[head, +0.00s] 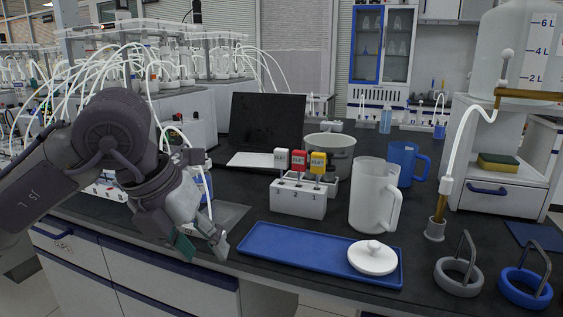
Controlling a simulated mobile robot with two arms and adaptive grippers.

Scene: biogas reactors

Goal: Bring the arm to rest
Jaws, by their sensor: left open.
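My left arm comes in from the left, and my left gripper (203,245) points down over the front edge of the dark bench (225,262). Its two fingers are apart, with nothing visible between them. It is to the left of the blue tray (275,246) and apart from it. My right gripper is not in the head view.
A white lid (373,258) lies on the tray. Behind stand a white pitcher (370,195), a blue pitcher (403,163), a white block with labelled tags (298,201), a pot (331,147) and a laptop (266,122). Ringed holders (459,283) stand at right.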

